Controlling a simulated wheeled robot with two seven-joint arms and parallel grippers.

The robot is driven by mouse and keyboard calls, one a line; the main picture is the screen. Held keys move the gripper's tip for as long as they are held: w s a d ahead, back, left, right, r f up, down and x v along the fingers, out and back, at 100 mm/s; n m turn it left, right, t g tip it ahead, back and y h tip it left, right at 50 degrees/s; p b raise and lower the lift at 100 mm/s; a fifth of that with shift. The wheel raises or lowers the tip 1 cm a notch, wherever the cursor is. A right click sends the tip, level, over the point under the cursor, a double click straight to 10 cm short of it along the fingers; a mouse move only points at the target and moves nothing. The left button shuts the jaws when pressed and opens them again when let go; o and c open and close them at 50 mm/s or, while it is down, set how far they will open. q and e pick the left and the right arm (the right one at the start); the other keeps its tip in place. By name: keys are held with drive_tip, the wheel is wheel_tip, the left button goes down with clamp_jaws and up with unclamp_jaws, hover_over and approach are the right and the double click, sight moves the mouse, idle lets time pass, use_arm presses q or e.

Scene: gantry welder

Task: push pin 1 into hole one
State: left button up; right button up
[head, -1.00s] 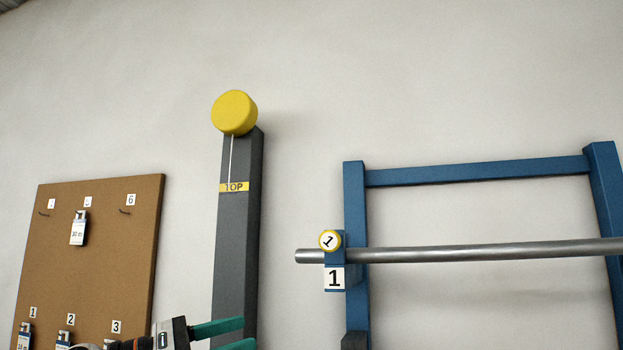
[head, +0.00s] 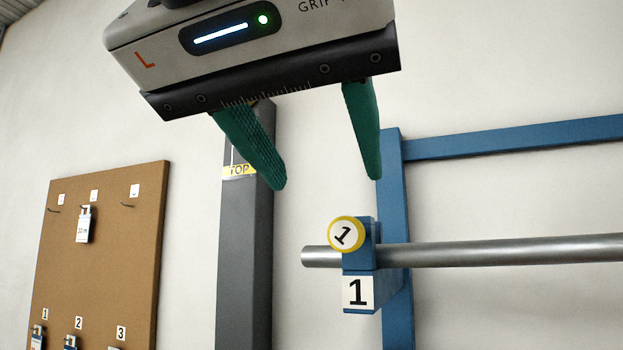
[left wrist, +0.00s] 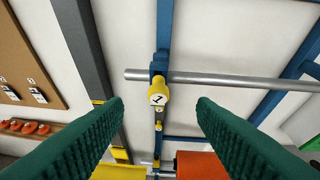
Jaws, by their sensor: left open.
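Pin 1 shows as a yellow-rimmed round head marked 1 (head: 346,234), at the front of a blue bracket (head: 361,258) on the blue frame. A plate marked 1 (head: 358,292) is just below it. My left gripper (head: 328,182) is open and empty, above and in front of the pin, with green fingers pointing down. In the left wrist view the pin head (left wrist: 158,94) lies between the two open fingers (left wrist: 160,102), beyond their tips and apart from them. Hole one is not visible. My right gripper is not in view.
A steel bar (head: 500,252) runs right from the bracket across the blue frame (head: 397,180). A grey post (head: 245,250) stands to the left. A cork board (head: 105,250) with hooks and tags is at far left.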

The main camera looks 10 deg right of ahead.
sight(343, 220)
use_arm(q)
drive_tip(key=p+x, duration=0.2)
drive_tip(key=x, duration=0.4)
drive_tip(key=shift+w+f, duration=0.2)
drive_tip(key=x, duration=0.2)
drive_tip(key=shift+w+d+f+p, duration=0.1)
drive_tip(key=shift+w+p, duration=0.1)
drive_tip(key=shift+p, duration=0.15)
drive_tip(key=shift+w+d+f, duration=0.1)
drive_tip(key=shift+w, duration=0.05)
drive_tip(key=c, duration=0.8)
drive_tip(key=shift+c, duration=1.4)
drive_tip(key=shift+o, duration=1.3)
clamp_jaws()
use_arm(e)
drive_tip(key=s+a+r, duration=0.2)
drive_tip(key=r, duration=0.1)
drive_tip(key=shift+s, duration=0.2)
